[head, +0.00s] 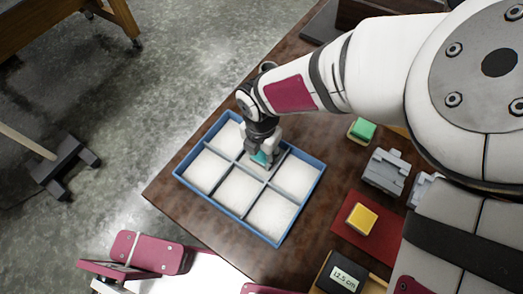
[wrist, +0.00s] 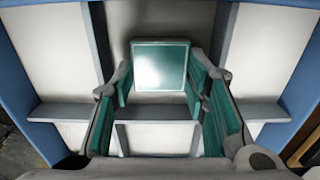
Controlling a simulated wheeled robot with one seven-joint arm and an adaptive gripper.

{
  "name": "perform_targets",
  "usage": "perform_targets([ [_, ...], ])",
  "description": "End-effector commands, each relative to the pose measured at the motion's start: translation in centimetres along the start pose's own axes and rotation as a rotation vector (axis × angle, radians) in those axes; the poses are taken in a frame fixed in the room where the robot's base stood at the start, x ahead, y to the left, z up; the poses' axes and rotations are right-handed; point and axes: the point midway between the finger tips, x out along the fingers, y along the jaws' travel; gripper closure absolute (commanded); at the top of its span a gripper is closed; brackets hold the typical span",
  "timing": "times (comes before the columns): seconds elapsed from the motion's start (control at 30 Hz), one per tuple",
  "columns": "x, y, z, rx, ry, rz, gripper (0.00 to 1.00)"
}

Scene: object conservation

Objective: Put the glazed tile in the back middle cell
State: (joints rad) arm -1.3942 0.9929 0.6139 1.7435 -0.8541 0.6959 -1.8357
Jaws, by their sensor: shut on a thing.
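The glazed tile is a shiny teal square with a pale edge, seen in the wrist view (wrist: 160,65) between my fingers. In the head view only a small teal part of the tile (head: 260,157) shows below my gripper (head: 263,153). My gripper (wrist: 160,88) is shut on the tile's sides. The blue-rimmed tray (head: 222,225) has two rows of three white padded cells. The tile is at the middle cell of the upper row, between two grey dividers. I cannot tell whether it touches the padding. The other cells look empty.
The tray stands on a brown table (head: 165,195). Grey dividers stand close around my fingers.

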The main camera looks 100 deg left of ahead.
Motion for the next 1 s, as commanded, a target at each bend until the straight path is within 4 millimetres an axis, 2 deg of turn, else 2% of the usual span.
perform_targets([
  [0.27,-0.04,0.03,0.01,0.0,0.0,0.0,0.88],
  [0.3,-0.03,0.03,0.01,0.0,0.0,0.0,0.5],
  [0.37,-0.03,0.02,0.01,0.0,0.0,0.0,0.36],
  [0.8,-0.03,-0.05,0.0,0.001,0.0,-0.001,0.35],
  [1.0,-0.8,-0.02,0.01,0.001,0.0,-0.001,0.35],
])
